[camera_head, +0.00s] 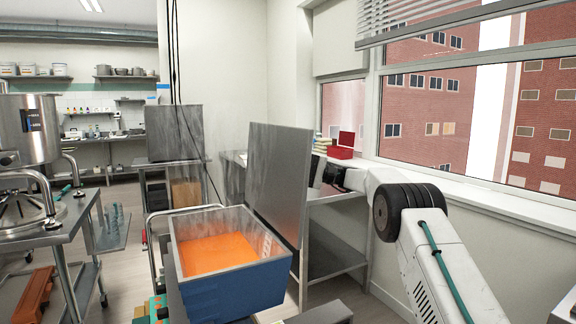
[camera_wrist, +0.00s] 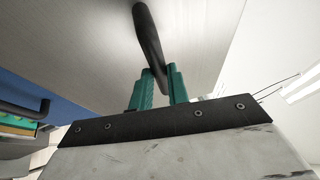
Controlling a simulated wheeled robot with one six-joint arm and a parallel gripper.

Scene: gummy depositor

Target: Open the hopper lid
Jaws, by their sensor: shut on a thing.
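The hopper (camera_head: 230,290) is a blue box with a grey metal rim, and orange material (camera_head: 215,252) shows inside it. Its grey metal lid (camera_head: 280,180) stands raised, close to upright, along the hopper's right side, so the top is uncovered. In the wrist view, the lid (camera_wrist: 85,40) fills the upper left, with a black bar handle (camera_wrist: 148,32) on it. My gripper (camera_wrist: 158,80) has green fingers closed around this handle. In the head view, my arm reaches in from the right and the lid hides the fingers and handle.
A steel table (camera_head: 340,262) stands behind the lid, below the window. A red box (camera_head: 341,152) sits near the sill. At left, a steel table (camera_head: 40,235) carries a metal pot (camera_head: 28,128). A grey cabinet (camera_head: 175,132) stands behind the hopper.

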